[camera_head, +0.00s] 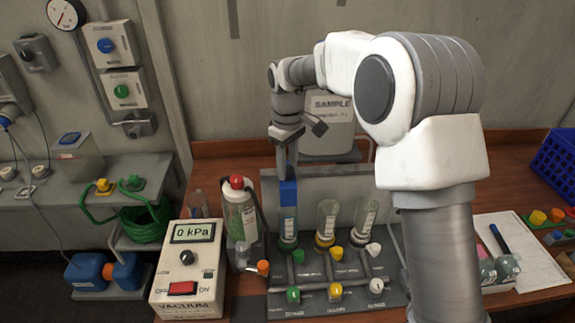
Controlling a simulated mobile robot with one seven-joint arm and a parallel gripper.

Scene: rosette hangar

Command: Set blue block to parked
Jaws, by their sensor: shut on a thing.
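The blue block (288,194) is an upright rectangular piece at the top of the left glass tube (289,226), against the front of the grey rack (330,190). My gripper (287,177) points down from above and is shut on the blue block. The fingertips are small in view and partly merge with the block. I cannot tell whether the block touches the tube below it. I see no mark that reads "parked".
Beside it stand tubes with yellow (325,226) and white (364,222) ends, above several coloured valve knobs. A red-capped bottle (239,212) stands close on the left, with a vacuum box (190,268) reading 0 kPa. A white paper sheet (530,262) lies at right.

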